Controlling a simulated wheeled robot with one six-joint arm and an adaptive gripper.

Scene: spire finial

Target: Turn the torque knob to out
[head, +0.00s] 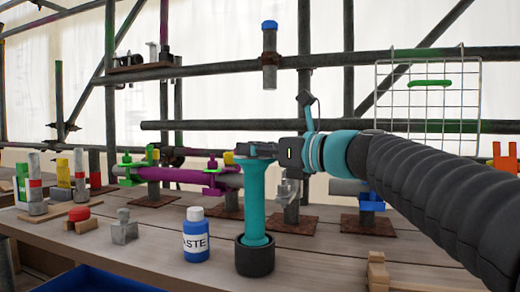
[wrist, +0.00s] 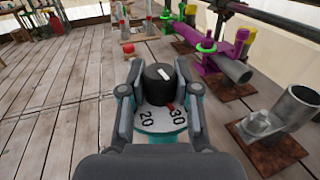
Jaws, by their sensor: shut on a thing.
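The torque knob (wrist: 158,88) is a black cylinder with a white bar on its top, seen from above in the wrist view. It sits on a pale dial (wrist: 155,120) printed with 20 and 30, and a red mark lies near the 30. My gripper (wrist: 157,96) is shut on the knob, one finger on each side. In the head view my gripper (head: 262,150) is at the top of the upright teal tool (head: 256,200), whose foot is in a black cup (head: 254,256). The knob is hidden there.
A grey block (head: 124,230) and a red-topped piece (head: 78,216) are farther left. A purple pipe (head: 180,176) on stands and scaffold bars run behind. Bare planks (wrist: 60,110) show on the left in the wrist view.

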